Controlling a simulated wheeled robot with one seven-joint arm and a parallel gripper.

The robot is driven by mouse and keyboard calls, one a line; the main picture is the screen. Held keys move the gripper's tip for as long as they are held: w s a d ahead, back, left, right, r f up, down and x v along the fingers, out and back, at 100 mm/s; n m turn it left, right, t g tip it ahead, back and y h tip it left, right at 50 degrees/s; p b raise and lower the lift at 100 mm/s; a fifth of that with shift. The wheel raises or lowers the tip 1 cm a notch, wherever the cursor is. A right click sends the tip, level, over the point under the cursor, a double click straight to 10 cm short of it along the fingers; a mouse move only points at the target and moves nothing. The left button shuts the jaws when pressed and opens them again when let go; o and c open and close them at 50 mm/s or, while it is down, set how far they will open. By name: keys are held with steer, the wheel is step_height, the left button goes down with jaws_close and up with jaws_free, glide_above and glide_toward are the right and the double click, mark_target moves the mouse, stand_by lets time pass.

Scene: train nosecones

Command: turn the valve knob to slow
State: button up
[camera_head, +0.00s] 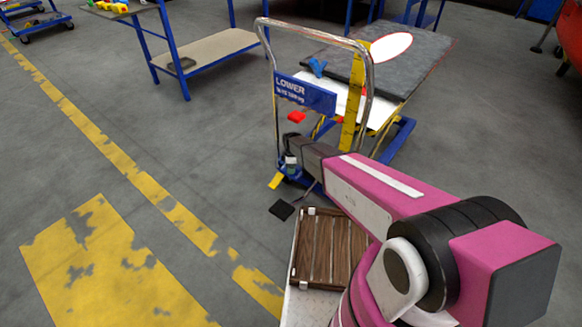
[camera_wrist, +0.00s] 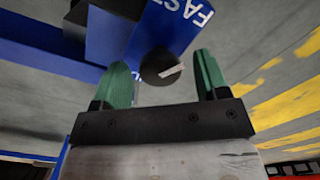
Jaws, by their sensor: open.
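In the wrist view, the valve knob (camera_wrist: 153,70) is a dark round disc with a pale bar across it. It is mounted against a blue panel (camera_wrist: 125,38) whose white lettering (camera_wrist: 190,12) reads "FAST". My gripper (camera_wrist: 161,59) is open, with its two green fingers apart and the knob showing in the gap between them. I cannot tell how far the fingertips are from the knob's face. In the head view, my gripper (camera_head: 290,161) is at the lower part of the lift cart's handle; the knob cannot be made out there.
The lift cart has a metal push handle (camera_head: 369,75), a blue "LOWER" sign (camera_head: 312,95) and a grey platform (camera_head: 400,58). Small red (camera_head: 297,117), yellow (camera_head: 275,181) and black (camera_head: 281,210) pieces show near my gripper. A blue-legged workbench (camera_head: 208,52) stands behind.

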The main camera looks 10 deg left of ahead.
steer(key=c, duration=0.9)
steer(key=shift+c, duration=0.2)
steer(key=shift+m, duration=0.4)
steer(key=m, duration=1)
steer(key=shift+m, duration=0.4)
steer(key=o, duration=0.9)
